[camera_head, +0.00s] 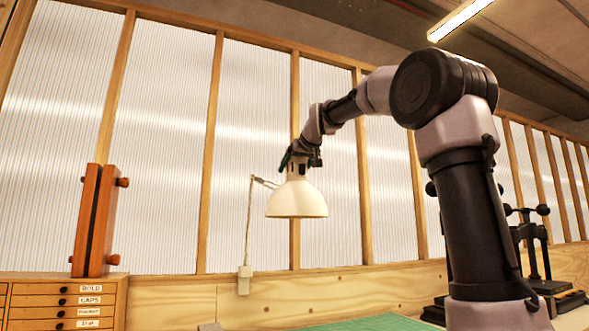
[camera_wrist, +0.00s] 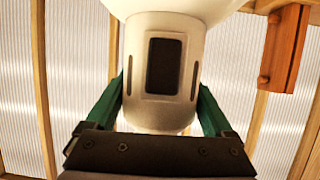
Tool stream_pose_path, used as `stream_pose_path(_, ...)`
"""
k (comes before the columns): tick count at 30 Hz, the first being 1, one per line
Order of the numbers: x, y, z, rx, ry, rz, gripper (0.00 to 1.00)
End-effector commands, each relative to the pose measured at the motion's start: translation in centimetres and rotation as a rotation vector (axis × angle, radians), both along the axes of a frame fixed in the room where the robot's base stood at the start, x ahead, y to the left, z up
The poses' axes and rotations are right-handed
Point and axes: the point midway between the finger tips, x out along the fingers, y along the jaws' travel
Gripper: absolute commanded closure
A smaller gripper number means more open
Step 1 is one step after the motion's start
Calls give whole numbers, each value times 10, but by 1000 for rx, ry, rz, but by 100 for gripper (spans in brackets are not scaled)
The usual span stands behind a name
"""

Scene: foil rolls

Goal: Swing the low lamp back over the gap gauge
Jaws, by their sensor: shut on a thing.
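The lamp (camera_head: 297,203) has a cream, bell-shaped shade facing down and hangs in front of the translucent wall panels. A thin jointed arm (camera_head: 249,222) joins it at the left to a pale block on the wooden ledge. My gripper (camera_head: 298,162) is shut on the lamp's neck above the shade. In the wrist view, its green fingers lie on both sides of the white neck (camera_wrist: 137,57), which has a dark oblong panel; part of the shade (camera_wrist: 180,5) shows at the top edge. I cannot make out a gap gauge for certain in either view.
An orange wooden press-like piece (camera_head: 97,221) with knobs stands on a labelled drawer cabinet (camera_head: 62,303) at the left. A green surface (camera_head: 370,323) shows at the bottom. Black machines (camera_head: 537,262) stand at the right. The air between lamp and cabinet holds only the lamp's thin arm.

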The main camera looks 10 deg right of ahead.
Motion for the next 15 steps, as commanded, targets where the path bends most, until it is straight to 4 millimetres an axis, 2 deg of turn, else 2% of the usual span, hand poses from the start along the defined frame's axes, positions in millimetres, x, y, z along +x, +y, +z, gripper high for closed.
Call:
stream_pose_path(5, 0, 2, 1, 1, -3, 3, 100)
stream_pose_path(6, 0, 2, 1, 1, -3, 3, 2)
stream_pose_path(15, -3, 0, 2, 1, -2, 1, 0)
